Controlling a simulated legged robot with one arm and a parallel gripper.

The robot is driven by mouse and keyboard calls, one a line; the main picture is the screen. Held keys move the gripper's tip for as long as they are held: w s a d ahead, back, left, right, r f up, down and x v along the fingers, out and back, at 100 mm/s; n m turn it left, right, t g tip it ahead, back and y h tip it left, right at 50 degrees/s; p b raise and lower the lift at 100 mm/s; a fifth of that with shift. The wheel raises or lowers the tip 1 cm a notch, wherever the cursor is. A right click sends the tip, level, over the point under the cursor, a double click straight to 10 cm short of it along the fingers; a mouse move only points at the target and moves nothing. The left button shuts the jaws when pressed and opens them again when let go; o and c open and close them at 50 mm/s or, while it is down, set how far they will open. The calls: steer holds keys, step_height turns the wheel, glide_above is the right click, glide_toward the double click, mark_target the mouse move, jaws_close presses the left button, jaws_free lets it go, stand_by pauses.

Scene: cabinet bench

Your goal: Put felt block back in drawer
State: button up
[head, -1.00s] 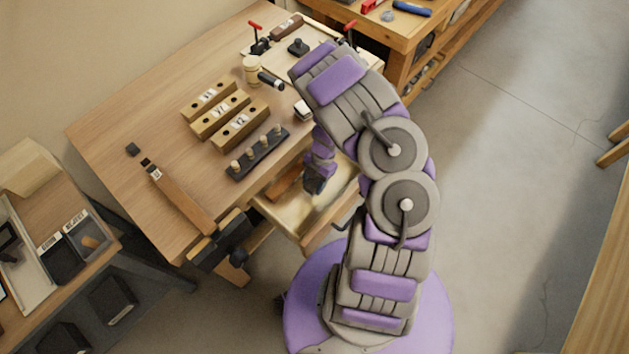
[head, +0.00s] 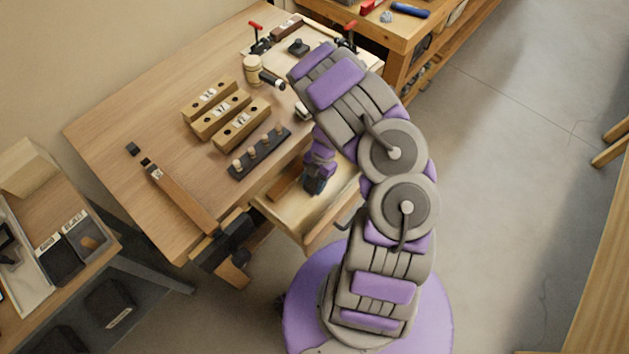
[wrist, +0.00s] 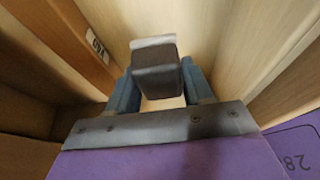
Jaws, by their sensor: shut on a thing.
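The felt block (wrist: 155,70) is a dark grey block with a pale layer along its far edge in the wrist view. My gripper (wrist: 160,84) is shut on it, with one blue-grey finger on each side. The open drawer (head: 318,237) sticks out from the bench front in the head view. My gripper (head: 315,186) points down into it there, and the block is hidden in that view. In the wrist view the drawer's wooden walls and floor surround the block. I cannot tell whether the block touches the floor.
A brown wooden piece (head: 286,184) lies along the drawer's left side; its label shows in the wrist view (wrist: 97,45). On the bench top (head: 120,120) are a peg rack (head: 262,152), labelled wooden blocks (head: 240,126) and a mallet (head: 252,70). A vise (head: 222,240) sits left of the drawer.

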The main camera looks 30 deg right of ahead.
steer(key=shift+d+f, duration=0.15)
steer(key=shift+f, duration=0.1)
steer(key=shift+d+f, duration=0.15)
steer(key=shift+d, duration=0.3)
steer(key=shift+a+b, duration=0.3)
steer(key=shift+b, duration=0.05)
steer(key=shift+f, duration=0.1)
steer(key=shift+d+f+b, duration=0.3)
steer(key=shift+d+b, duration=0.1)
steer(key=shift+a, duration=0.1)
steer(key=shift+f+b, duration=1.05)
steer(key=shift+b, duration=0.05)
stand_by(0.9)
